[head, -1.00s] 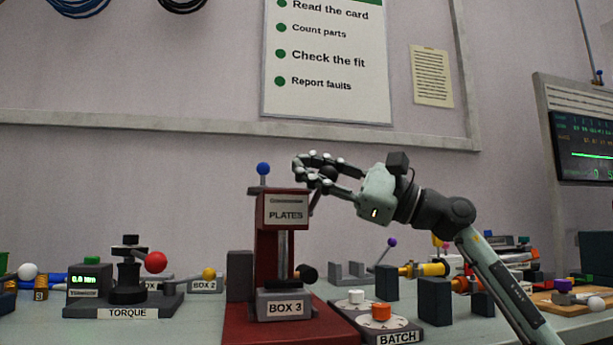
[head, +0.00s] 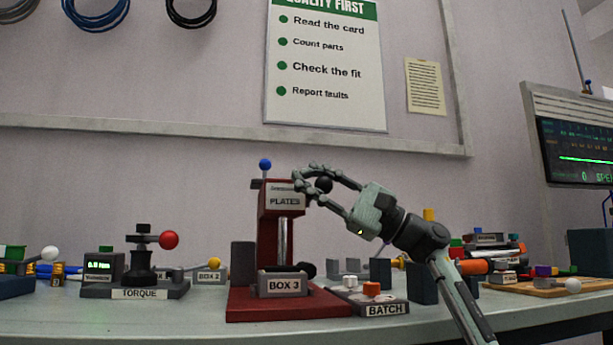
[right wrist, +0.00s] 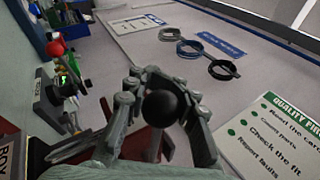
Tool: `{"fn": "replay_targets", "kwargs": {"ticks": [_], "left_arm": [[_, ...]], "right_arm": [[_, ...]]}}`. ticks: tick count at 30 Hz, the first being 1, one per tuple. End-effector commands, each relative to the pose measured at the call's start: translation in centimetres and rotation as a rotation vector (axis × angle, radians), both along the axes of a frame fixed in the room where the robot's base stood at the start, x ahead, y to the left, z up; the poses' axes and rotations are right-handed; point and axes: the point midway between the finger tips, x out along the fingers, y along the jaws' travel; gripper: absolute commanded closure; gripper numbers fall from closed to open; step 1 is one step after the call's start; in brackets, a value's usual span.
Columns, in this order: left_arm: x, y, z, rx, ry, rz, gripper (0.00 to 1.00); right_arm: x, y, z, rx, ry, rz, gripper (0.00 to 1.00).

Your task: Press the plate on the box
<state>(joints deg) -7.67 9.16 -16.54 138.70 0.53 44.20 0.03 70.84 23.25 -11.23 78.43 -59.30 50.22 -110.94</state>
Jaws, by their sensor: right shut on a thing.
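A red press (head: 282,200) labelled PLATES stands on a red base, with a blue ball on top and a silver ram (head: 283,238) below its head. The grey box (head: 283,284) labelled BOX 3 sits on the base under the ram. I cannot make out a plate in it. My right gripper (head: 306,185) is at the upper right of the press head, its fingers closed around a black ball knob (head: 324,185). The knob also shows between the fingers in the right wrist view (right wrist: 160,106). Most of the lever is hidden. My left gripper is not in view.
A torque tester (head: 140,270) with a red knob stands left of the press. A BATCH block (head: 386,309) and dark blocks (head: 423,283) stand close to its right, under my right arm. A wooden board (head: 525,287) with parts lies further right. The front table strip is clear.

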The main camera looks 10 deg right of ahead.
Motion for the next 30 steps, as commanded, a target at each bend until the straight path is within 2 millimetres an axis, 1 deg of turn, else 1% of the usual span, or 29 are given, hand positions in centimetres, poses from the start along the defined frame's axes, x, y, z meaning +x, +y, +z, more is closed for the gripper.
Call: {"fn": "replay_targets", "kwargs": {"ticks": [1, 8, 9, 16, 26, 30], "left_arm": [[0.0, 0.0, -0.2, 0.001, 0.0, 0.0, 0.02], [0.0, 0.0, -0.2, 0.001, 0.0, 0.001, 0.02], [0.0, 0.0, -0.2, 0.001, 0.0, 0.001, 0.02], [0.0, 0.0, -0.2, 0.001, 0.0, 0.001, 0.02], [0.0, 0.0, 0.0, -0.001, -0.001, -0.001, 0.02], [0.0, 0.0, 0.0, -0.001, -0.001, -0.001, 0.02]], "right_arm": [[0.1, 0.6, -1.3, -0.021, 0.01, 0.012, 1.0], [0.2, 0.7, -1.4, -0.023, 0.012, 0.012, 1.0], [0.2, 0.7, -1.4, -0.023, 0.012, 0.012, 0.81], [0.2, 0.6, -1.3, -0.023, 0.013, 0.01, 0.53], [0.1, 0.3, -1.1, -0.017, 0.01, 0.008, 0.53], [-0.2, -1.1, -1.9, -0.016, 0.013, 0.007, 0.53]]}}
